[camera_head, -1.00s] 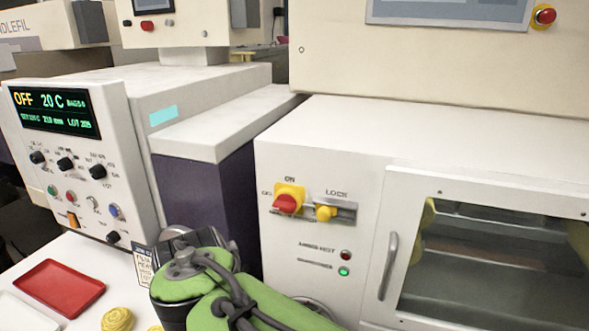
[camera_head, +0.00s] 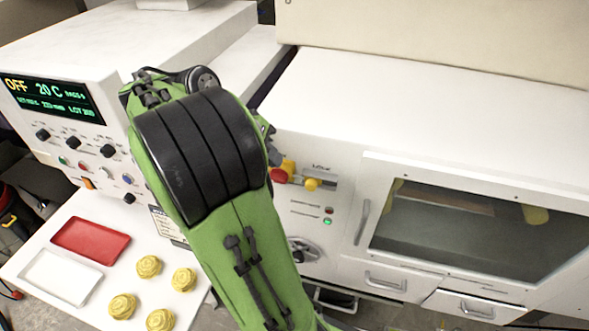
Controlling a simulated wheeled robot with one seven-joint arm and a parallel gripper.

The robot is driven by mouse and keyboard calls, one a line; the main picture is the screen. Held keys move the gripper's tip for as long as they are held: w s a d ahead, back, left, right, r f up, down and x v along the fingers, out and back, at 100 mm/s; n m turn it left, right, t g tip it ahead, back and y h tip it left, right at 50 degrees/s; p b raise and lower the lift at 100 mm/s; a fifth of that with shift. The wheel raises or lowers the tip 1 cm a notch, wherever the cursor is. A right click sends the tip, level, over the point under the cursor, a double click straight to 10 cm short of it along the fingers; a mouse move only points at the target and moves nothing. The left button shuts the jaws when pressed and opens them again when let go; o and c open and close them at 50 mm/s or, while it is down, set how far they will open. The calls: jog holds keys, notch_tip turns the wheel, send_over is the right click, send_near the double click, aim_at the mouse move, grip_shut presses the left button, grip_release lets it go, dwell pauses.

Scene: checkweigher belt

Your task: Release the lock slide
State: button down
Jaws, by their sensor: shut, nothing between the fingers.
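The lock slide (camera_head: 311,184) is a small yellow knob on a grey metal plate under the word LOCK, on the white cabinet front. It sits towards the left end of its plate, close to the switch. The red and yellow rotary switch (camera_head: 284,171) is just left of it and partly covered by my arm. My green and black arm crosses the picture in front of the panel's left side. My gripper's fingers are hidden behind the arm; some dark grey parts show at its right edge, close to the switch. I cannot tell whether anything touches the slide.
Right of the slide is a cabinet door with a window and a vertical handle (camera_head: 362,222). Indicator lamps (camera_head: 327,216) are below the slide. At left are a control box (camera_head: 75,125), a red tray (camera_head: 90,241), a white tray (camera_head: 62,279) and several yellow pieces.

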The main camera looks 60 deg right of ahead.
aim_at(312, 185)
jog(key=shift+f, duration=0.1)
jog(key=b+x, duration=0.3)
jog(key=x, duration=0.7)
jog(key=s+b, duration=0.1)
jog(key=s, duration=0.2)
jog(key=shift+s+d, duration=0.15)
jog(key=shift+f, duration=0.1)
